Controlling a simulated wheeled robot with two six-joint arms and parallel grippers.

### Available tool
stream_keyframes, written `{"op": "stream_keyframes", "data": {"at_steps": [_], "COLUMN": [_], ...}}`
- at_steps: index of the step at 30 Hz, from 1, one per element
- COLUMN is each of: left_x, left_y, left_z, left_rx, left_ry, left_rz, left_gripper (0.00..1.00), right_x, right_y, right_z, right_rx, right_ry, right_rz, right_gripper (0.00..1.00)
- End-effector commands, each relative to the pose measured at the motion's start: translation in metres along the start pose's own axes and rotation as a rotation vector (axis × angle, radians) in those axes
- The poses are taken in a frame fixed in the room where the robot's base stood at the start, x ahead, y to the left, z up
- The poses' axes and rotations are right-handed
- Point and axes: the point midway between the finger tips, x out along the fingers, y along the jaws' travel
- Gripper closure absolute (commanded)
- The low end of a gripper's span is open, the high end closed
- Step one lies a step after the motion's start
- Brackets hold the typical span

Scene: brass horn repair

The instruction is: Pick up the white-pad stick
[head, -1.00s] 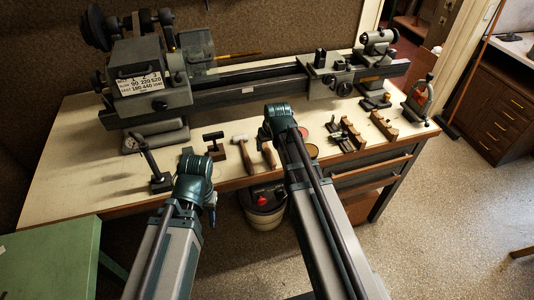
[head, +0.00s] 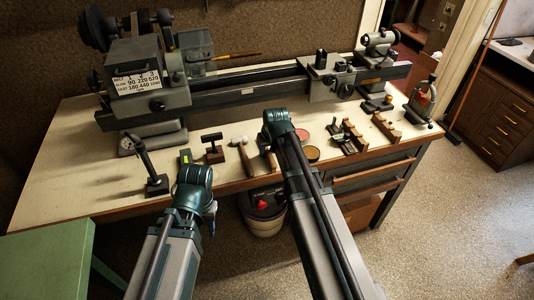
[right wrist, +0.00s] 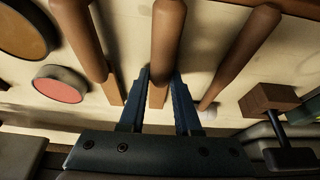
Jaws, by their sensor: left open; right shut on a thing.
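Three sticks with rounded brown wooden handles lie side by side in the right wrist view. My right gripper (right wrist: 160,82) has its two blue fingers on either side of the middle wooden stick (right wrist: 168,35) and is shut on it. That stick's far end is partly hidden between the fingers, so I cannot tell its pad colour. The right-hand stick (right wrist: 242,45) has a small white end beside the finger; this white pad (head: 238,141) also shows in the head view. The left stick (right wrist: 82,40) is apart. My left gripper (head: 195,188) is open near the bench's front edge, its fingers mostly hidden.
A pink tin (right wrist: 60,85) and an ochre tin (right wrist: 25,30) lie beside the sticks. A block with a dark bar (head: 212,146) stands left of them. A lathe (head: 250,95) fills the bench's back. Wooden blocks (head: 384,126) stand at right; the bench's left front (head: 85,180) is clear.

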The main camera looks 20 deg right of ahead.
Motion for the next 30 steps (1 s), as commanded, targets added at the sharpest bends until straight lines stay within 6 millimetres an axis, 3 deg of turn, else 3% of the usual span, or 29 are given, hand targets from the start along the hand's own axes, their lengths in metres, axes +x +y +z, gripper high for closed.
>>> {"op": "stream_keyframes", "data": {"at_steps": [14, 24, 30], "left_x": [-0.006, -0.044, -0.041], "left_y": [-0.001, -0.004, -0.004], "left_z": [0.0, 0.003, 0.002], "left_rx": [0.0, 0.0, 0.0], "left_ry": [0.0, 0.0, 0.0], "left_rz": [0.0, 0.0, 0.0], "left_gripper": [0.55, 0.55, 0.55], "right_x": [-0.006, -0.041, -0.052], "right_y": [0.0, 0.002, 0.037], "right_z": [-0.003, -0.015, 0.018], "right_rx": [0.0, 0.001, 0.004], "right_ry": [0.0, 0.0, 0.0], "right_rz": [0.0, 0.0, 0.002], "right_gripper": [1.0, 1.0, 1.0]}}
